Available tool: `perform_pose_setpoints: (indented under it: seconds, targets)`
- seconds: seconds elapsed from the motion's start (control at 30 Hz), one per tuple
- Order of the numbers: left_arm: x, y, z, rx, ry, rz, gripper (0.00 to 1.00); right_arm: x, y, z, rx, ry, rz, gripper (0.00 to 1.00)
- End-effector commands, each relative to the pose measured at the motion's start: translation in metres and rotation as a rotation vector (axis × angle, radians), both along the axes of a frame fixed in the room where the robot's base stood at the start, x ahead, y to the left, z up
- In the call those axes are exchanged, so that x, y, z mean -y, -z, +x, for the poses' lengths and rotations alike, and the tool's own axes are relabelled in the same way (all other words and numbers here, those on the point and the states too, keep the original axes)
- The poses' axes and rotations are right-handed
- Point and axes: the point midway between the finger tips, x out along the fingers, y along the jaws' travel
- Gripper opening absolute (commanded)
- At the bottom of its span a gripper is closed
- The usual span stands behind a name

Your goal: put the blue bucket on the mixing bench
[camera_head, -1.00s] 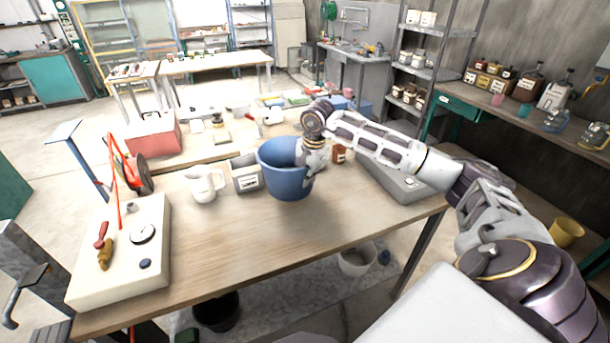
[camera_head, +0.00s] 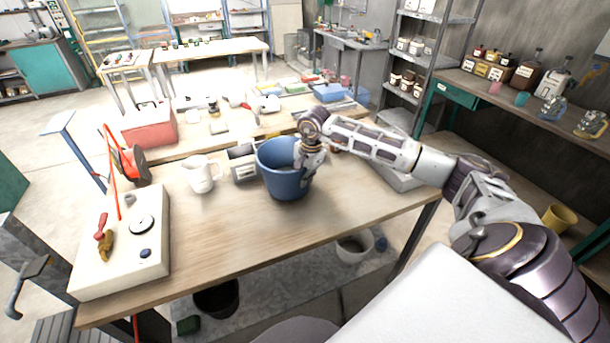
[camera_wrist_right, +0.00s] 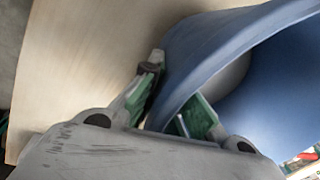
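The blue bucket (camera_head: 283,172) is upright at the wooden bench in front of me, near the middle of its top in the head view. I cannot tell whether its base touches the wood. My right gripper (camera_head: 308,160) is at the bucket's right rim. In the right wrist view the bucket's wall (camera_wrist_right: 215,50) passes between the fingers of my right gripper (camera_wrist_right: 175,95), one outside and one inside, and they appear closed on it. The bench (camera_head: 225,235) lies under the bucket. My left gripper is not in view.
A white jug (camera_head: 201,174) and a grey labelled container (camera_head: 242,163) stand left of the bucket. A white machine with a dial (camera_head: 120,245) is at the bench's left end. A second bench behind holds a red box (camera_head: 150,127). The front middle of the wood is clear.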

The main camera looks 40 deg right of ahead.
Motion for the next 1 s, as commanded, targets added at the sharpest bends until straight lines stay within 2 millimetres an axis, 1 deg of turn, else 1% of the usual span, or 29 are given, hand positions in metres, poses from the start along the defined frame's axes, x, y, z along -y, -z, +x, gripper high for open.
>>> perform_pose_setpoints:
  seconds: [0.2,0.3,0.77,0.8,0.93,0.97,1.0]
  targets:
    - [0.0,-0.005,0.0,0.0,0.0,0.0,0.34,0.0,0.016,0.002,0.006,0.0,0.002,0.0]
    - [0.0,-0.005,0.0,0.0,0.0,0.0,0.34,0.0,0.02,0.002,0.006,-0.001,0.001,0.0]
    - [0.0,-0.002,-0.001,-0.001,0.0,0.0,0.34,0.0,0.024,0.002,0.007,0.0,0.001,0.0]
    - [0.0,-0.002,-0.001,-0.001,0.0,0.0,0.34,0.0,0.027,0.0,0.0,-0.001,0.001,0.07]
    - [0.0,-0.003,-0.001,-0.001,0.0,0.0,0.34,0.0,0.026,0.0,-0.001,-0.001,0.001,0.24]
    - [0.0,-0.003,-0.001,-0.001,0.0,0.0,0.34,0.0,0.026,0.0,-0.001,-0.001,0.001,0.27]
    - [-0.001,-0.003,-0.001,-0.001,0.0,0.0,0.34,0.0,0.026,0.0,-0.001,-0.001,0.001,0.27]
